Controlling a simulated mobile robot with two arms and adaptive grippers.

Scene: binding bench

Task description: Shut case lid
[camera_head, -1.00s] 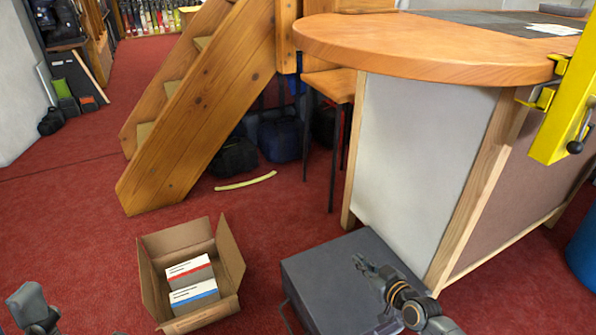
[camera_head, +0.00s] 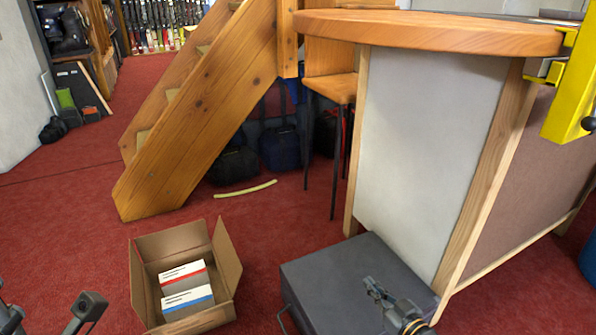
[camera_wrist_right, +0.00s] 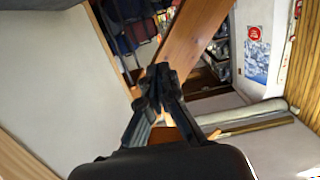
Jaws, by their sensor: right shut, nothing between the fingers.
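The dark grey case (camera_head: 335,268) stands on the red carpet at the lower middle of the head view, against the pale bench end. Its top looks flat and lies level, as a lid that is down; I see no gap at its edge. A thin handle shows on its left side. My right gripper (camera_head: 373,285) is over the right part of the case top, shut and empty; I cannot tell if it touches. In the right wrist view my shut fingers (camera_wrist_right: 158,75) hold nothing. Grey parts of my left arm show at the lower left; its fingers cannot be made out.
An open cardboard box (camera_head: 228,262) with white packets (camera_head: 186,285) stands left of the case. The bench (camera_head: 430,33) with a yellow clamp (camera_head: 570,95) rises close behind and right. Wooden stairs (camera_head: 195,110) stand at the back. Carpet between box and stairs is mostly free.

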